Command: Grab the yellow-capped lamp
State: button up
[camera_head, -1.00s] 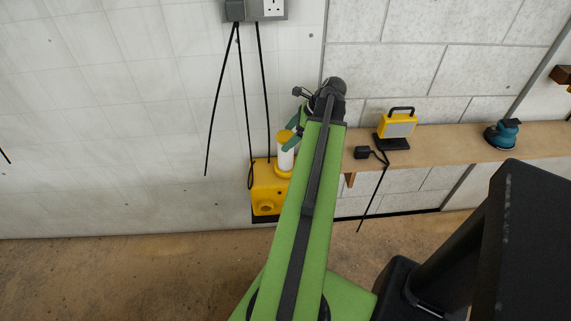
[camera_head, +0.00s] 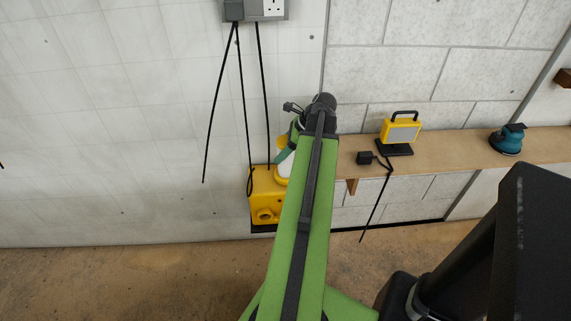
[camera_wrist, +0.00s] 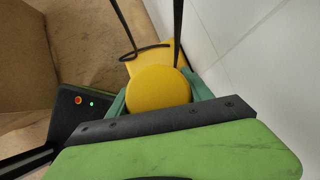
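The yellow-capped lamp is a white cylinder with a round yellow cap. It stands on a yellow box-shaped unit (camera_head: 264,204) against the wall. In the head view its white body (camera_head: 283,171) is mostly hidden by my arm and a green finger. In the wrist view the yellow cap (camera_wrist: 160,88) fills the space between the green fingers of my gripper (camera_wrist: 160,98), one on each side. The fingers are spread around the cap; whether they touch it is hidden. My gripper also shows in the head view (camera_head: 288,146), at the lamp's top.
Black cables (camera_head: 243,100) hang from a wall socket (camera_head: 265,9) just behind the lamp. To the right, a wooden shelf (camera_head: 460,149) holds a yellow work light (camera_head: 401,131), a black adapter (camera_head: 365,158) and a teal sander (camera_head: 508,139).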

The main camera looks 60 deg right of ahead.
grip_shut()
